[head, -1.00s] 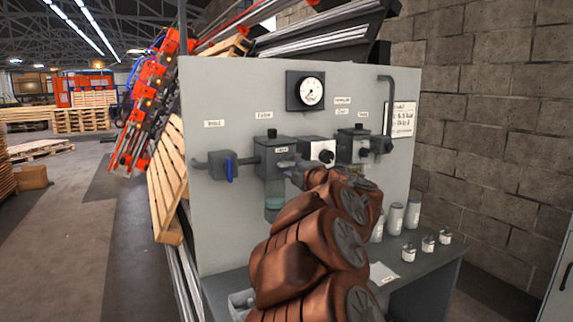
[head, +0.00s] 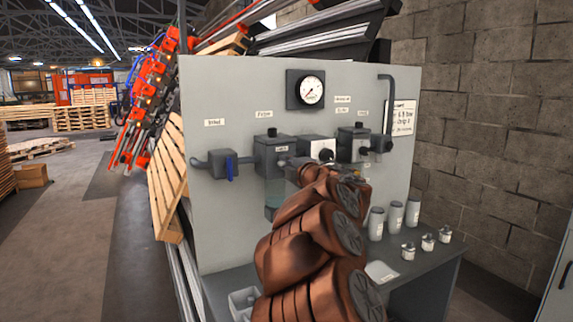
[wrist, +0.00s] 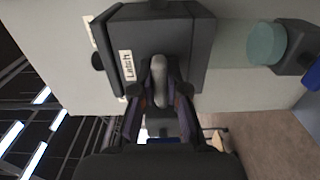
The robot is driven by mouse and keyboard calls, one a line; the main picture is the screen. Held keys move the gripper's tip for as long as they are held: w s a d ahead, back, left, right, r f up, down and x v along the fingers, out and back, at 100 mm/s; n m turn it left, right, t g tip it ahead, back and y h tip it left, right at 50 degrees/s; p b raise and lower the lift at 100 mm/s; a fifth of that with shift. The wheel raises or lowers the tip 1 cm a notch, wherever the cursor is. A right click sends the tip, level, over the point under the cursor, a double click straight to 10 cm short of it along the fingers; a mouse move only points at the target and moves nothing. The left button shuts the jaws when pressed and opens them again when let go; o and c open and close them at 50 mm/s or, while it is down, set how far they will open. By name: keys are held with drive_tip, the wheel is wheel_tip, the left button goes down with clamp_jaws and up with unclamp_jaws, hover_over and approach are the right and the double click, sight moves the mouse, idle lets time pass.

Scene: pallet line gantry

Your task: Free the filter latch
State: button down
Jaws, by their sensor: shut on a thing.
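The filter unit is a dark grey housing (head: 272,155) on the upright panel, with a clear bowl (head: 273,190) holding a teal element below it. In the wrist view the housing (wrist: 185,35) carries a white "Latch" label (wrist: 127,66). A light grey rounded latch (wrist: 158,75) sticks out beside the label. My gripper (wrist: 160,98) is shut on the latch, one dark finger on each side. In the head view my gripper (head: 294,170) is at the right side of the filter housing, partly hidden by my arm.
A blue-handled valve (head: 229,168) is left of the filter. A white-faced unit (head: 318,151) and another grey housing (head: 354,145) are close on the right. A gauge (head: 311,90) is above. Canisters (head: 395,215) and small jars (head: 427,242) stand on the shelf below.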

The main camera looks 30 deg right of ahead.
drive_tip(key=shift+p, duration=0.4)
drive_tip(key=shift+r+m+p, duration=0.2)
drive_tip(key=shift+m+p, duration=0.9)
drive_tip(key=m+p, duration=0.9)
drive_tip(key=m, duration=0.1)
drive_tip(key=shift+m+p, duration=0.35)
drive_tip(key=shift+m, duration=0.05)
drive_tip(key=m+p, duration=0.1)
drive_tip(key=m, duration=0.2)
drive_tip(key=m+p, duration=0.1)
drive_tip(key=shift+f+m+p, duration=0.25)
drive_tip(key=shift+m+p, duration=0.1)
drive_tip(key=shift+m, duration=0.05)
drive_tip(key=c, duration=1.2)
unclamp_jaws()
